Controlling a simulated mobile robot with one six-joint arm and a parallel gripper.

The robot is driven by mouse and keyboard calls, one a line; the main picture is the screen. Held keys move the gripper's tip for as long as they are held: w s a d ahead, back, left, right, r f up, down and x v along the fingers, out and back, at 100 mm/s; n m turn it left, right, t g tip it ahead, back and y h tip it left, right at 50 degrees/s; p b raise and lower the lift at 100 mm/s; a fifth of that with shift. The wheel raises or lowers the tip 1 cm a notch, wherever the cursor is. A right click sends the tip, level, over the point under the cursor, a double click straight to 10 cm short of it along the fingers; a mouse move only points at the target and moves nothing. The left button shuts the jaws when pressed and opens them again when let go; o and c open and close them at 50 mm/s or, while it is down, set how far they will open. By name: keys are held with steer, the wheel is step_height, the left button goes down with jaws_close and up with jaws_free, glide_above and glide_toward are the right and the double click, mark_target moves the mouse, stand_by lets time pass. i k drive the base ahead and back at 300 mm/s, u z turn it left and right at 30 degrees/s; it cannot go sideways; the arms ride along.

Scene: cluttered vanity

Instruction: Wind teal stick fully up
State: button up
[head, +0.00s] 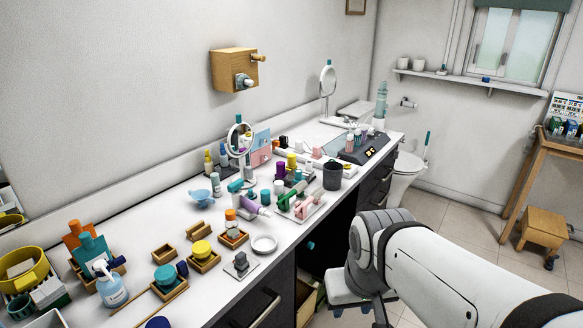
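Several small teal items stand among the cosmetics on the white vanity top, and I cannot tell which is the teal stick. A teal-topped item (236,186) lies or leans left of these, by a purple tube (248,204). At this size I cannot see how far any stick is wound up. My arm crosses the lower right, in front of the vanity, apart from these items. My gripper is not visible.
A round mirror (240,139) stands behind the cluster. A dark cup (332,176) and a pink-topped tray (302,208) stand to its right. A white dish (264,244) and wooden holders (204,261) are nearer. A stool (543,229) stands on the floor at right.

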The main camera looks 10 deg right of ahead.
mark_target(298, 175)
steer(key=u, duration=0.2)
steer(key=k, duration=0.75)
steer(key=z, duration=0.2)
steer(key=i, duration=1.7)
steer(key=u, duration=0.05)
